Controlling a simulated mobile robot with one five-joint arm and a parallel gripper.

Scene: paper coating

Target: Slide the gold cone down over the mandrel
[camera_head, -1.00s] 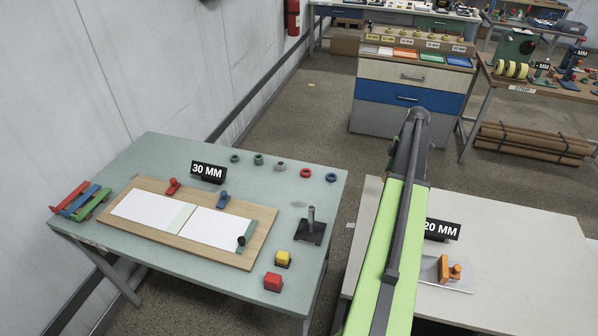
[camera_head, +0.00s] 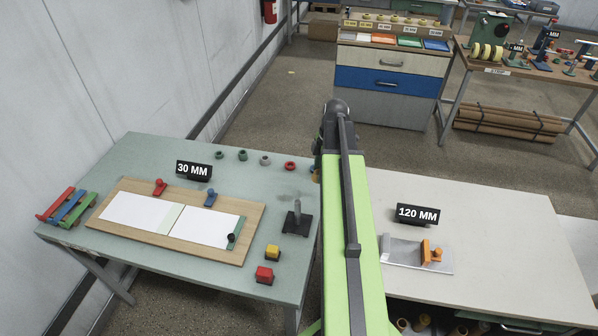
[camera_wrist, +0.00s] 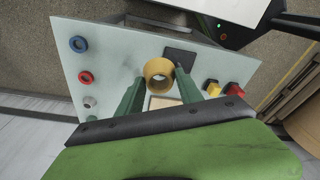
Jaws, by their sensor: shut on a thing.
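The mandrel (camera_head: 297,217) is an upright grey post on a black square base near the right edge of the green table. In the wrist view the dark base (camera_wrist: 178,56) lies just beyond and right of the cone; the post is not clear there. The cone is apart from the mandrel. In the head view my arm hides most of the gripper.
The green table (camera_head: 140,150) also carries a wooden board (camera_head: 250,215) with white sheets, several coloured rings along the back, and yellow (camera_head: 273,252) and red (camera_head: 264,275) blocks near the mandrel. A pale table (camera_head: 500,230) with an orange fixture stands to the right.

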